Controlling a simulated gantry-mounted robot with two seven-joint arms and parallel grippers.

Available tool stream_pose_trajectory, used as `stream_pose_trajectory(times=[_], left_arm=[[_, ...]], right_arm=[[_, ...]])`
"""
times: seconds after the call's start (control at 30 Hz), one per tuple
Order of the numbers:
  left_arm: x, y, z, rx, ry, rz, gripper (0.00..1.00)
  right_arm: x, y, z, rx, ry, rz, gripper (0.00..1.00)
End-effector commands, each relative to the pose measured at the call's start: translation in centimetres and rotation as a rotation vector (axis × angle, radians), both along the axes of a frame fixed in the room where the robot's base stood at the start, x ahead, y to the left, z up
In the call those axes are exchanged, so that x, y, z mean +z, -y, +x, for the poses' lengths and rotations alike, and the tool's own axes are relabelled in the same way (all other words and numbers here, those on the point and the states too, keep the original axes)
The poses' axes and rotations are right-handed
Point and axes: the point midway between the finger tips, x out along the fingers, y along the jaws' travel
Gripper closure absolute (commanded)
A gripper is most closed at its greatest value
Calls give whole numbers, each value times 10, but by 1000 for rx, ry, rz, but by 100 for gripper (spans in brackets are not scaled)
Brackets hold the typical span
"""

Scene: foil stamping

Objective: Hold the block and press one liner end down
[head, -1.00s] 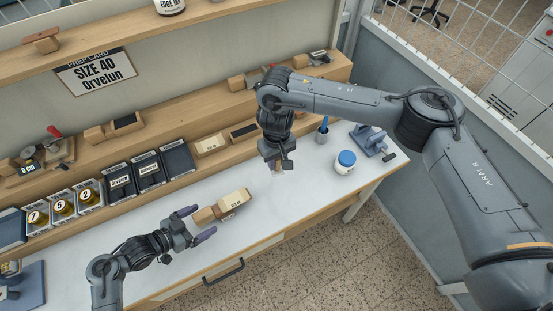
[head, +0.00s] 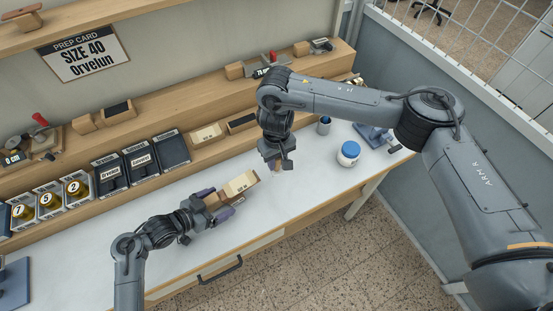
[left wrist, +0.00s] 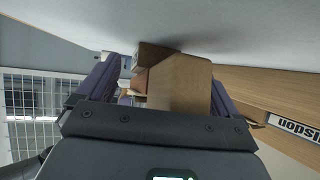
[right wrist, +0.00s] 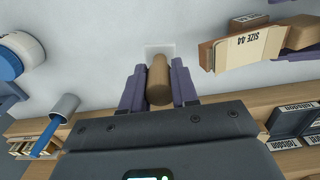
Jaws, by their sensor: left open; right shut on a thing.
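A wooden block with a cream sheet marked SIZE 44 (right wrist: 250,45) lies on the white bench; it also shows in the head view (head: 240,183). My left gripper (head: 217,203) is open, with its purple fingers on either side of the block. The left wrist view shows the block (left wrist: 180,82) between the open fingers. Whether either finger touches it I cannot tell. My right gripper (head: 277,166) points down at the bench, right of the block. It is shut on a round wooden tool (right wrist: 158,80), whose end is over a pale square patch (right wrist: 158,50) on the bench.
A blue-lidded jar (head: 348,154) and a blue-grey cup (head: 324,125) stand right of my right gripper. Dark boxes (head: 142,161) and numbered boxes (head: 48,201) line the back left. The front of the bench (head: 180,257) is mostly clear.

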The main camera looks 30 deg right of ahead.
Motion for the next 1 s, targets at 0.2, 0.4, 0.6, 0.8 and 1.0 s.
stream_pose_trajectory(times=[0.2,0.4,0.6,0.8,1.0], left_arm=[[0,0,0,0,0,0,6],[0,0,0,-1,0,0,37],[0,0,0,-1,0,0,68],[0,0,0,0,0,0,48],[0,0,0,0,0,0,29]], right_arm=[[0,0,0,0,0,0,100],[0,0,0,0,0,0,100],[0,0,0,0,0,0,100],[0,0,0,0,0,0,100],[0,0,0,0,0,0,100]])
